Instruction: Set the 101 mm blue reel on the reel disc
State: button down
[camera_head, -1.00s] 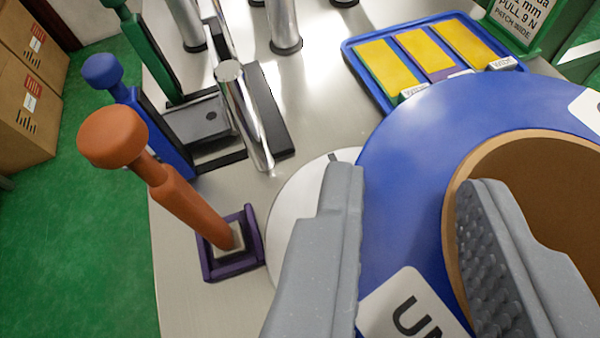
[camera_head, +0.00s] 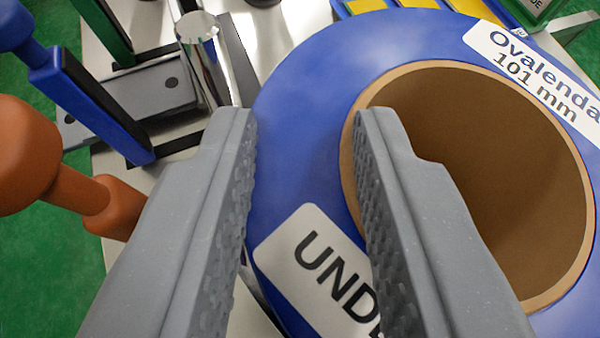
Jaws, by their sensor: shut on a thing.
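The blue reel (camera_head: 300,130) fills the right and middle of the view. It has a brown core (camera_head: 500,160) and white labels, one reading "Ovalenda 101 mm" and one starting "UND". My gripper (camera_head: 305,120) is shut on the reel's ring: the left finger is at its outer side and the right finger reaches inside the core. I cannot tell the reel's height above the table. The reel disc cannot be made out; the reel and fingers cover that area.
An orange-handled tool (camera_head: 60,180) stands close at the left. Behind it are a blue tool (camera_head: 90,100), a green one (camera_head: 105,30) and a shiny metal post (camera_head: 203,55) by a grey block (camera_head: 150,85). A blue tray with yellow patches (camera_head: 420,4) lies at the back.

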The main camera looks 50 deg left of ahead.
jog(key=shift+f+b, duration=0.45)
jog(key=shift+f, duration=1.5)
jog(key=c, duration=1.2)
grip_release()
jog(key=shift+o, duration=0.2)
jog(key=shift+d, duration=0.1)
jog(key=p+v, duration=0.1)
jog(key=v, duration=1.1)
jog(key=shift+s+f, duration=0.1)
